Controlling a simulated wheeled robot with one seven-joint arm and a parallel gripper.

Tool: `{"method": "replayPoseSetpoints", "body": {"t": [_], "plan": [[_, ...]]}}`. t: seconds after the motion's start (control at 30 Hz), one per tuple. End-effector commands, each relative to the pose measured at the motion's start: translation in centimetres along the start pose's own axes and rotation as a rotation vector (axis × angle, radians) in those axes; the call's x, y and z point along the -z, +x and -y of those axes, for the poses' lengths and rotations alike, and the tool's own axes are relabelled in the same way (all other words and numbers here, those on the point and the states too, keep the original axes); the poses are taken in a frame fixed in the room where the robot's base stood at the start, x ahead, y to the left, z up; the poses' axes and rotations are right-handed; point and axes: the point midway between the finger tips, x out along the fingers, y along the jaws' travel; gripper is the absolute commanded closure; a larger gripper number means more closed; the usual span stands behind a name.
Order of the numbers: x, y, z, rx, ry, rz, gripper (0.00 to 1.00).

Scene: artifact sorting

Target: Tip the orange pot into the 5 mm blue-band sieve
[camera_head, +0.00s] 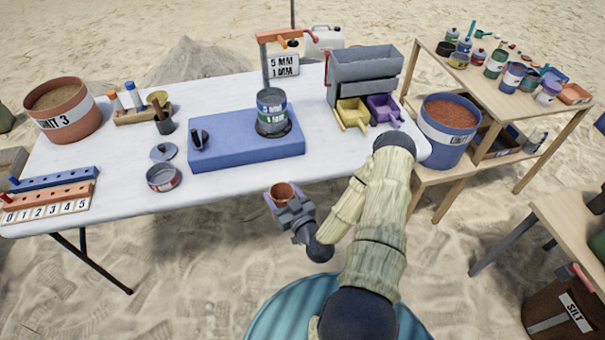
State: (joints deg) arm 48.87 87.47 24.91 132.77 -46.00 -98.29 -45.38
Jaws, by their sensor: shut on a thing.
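My gripper (285,207) is shut on a small orange-brown pot (284,188) in front of the table's near edge. The pot looks about upright, its mouth facing up; its contents are too small to make out. A purplish part shows at its left side, and I cannot tell what it belongs to. The 5 mm blue-band sieve (271,99) is the upper one of a grey stack, above the green-band 1 mm sieve (272,119). The stack stands on a blue base (230,148), beyond and apart from the pot.
A loose round sieve or pan (163,178) and a lid (164,152) lie left of the blue base. A grey splitter box (365,68) with yellow (353,115) and purple (385,108) trays stands right. A blue bucket (447,137) is beyond the table's right end.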

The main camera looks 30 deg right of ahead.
Motion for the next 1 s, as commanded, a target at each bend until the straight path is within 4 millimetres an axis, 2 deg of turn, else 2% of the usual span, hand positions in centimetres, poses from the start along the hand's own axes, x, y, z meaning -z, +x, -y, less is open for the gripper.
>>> {"method": "replayPoseSetpoints", "body": {"t": [0.03,0.1,0.3,1.0], "plan": [[-1.2,-0.1,1.5,-0.007,0.008,0.002,0.8],[-2.5,-0.1,3.0,-0.023,0.007,0.002,0.8],[-5.4,-0.4,6.5,-0.065,0.006,0.001,0.8],[-5.5,-0.2,6.8,-0.072,0.0,-0.004,0.8]]}}
